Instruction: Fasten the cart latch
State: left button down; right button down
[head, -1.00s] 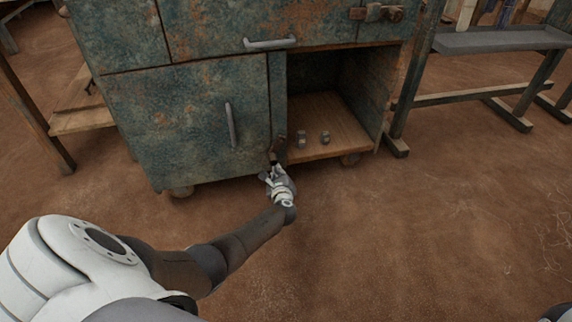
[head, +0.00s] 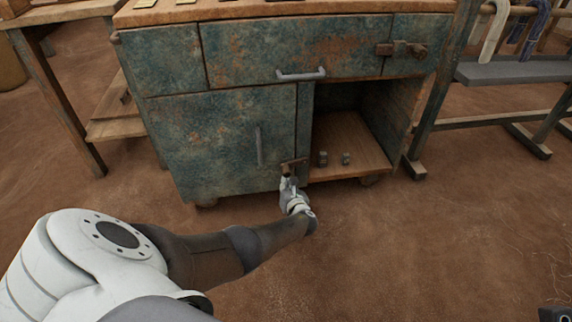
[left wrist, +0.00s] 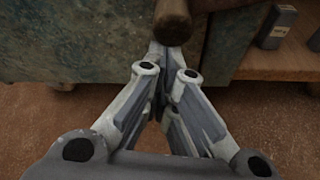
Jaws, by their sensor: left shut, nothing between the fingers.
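The cart (head: 215,150) is a worn blue-green wooden cabinet on small wheels. Its lower left door is closed against the middle post. The latch (head: 293,163) is a small brown bar low at the door's right edge, and it looks about level, reaching right over the post. In the left wrist view its rounded brown knob (left wrist: 172,22) is just beyond the fingertips. My left gripper (head: 288,180) is shut and empty, right at the knob. Whether it touches the knob I cannot tell. The left wrist view shows its fingers (left wrist: 162,78) together. My right gripper does not show clearly.
A drawer with a grey handle (head: 301,74) and another latch (head: 401,49) are above. A bench (head: 515,71) stands to the right. The floor in front is clear.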

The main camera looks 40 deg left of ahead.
pick_arm(q)
jog(key=shift+w+d, duration=0.1)
jog(key=shift+w+d+r, duration=0.25)
jog(key=shift+w+d, duration=0.2)
jog(key=shift+w, duration=0.05)
dwell(0.3)
jog(key=v, duration=1.2)
dwell(0.7)
